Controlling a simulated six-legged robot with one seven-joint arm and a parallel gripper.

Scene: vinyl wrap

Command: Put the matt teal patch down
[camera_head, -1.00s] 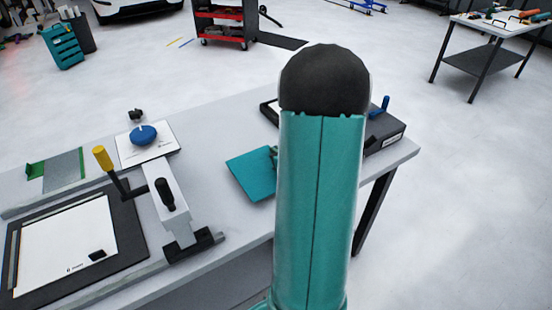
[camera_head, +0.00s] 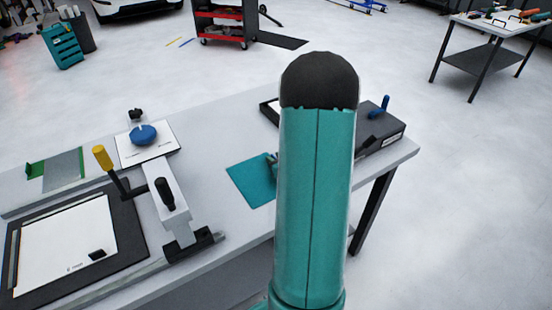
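The matt teal patch (camera_head: 252,182) is a flat teal square at the table's right half, left of my arm. It looks level and at or very near the table top; I cannot tell if it touches. My gripper (camera_head: 272,160) shows only as a small dark and grey piece at the patch's right edge. The rest of it is hidden behind my teal arm link, so I cannot see whether its fingers are closed on the patch.
The table (camera_head: 215,130) has clear room left of the patch. A press with a yellow handle (camera_head: 102,158) stands on the left. A dark box (camera_head: 385,128) sits at the right end.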

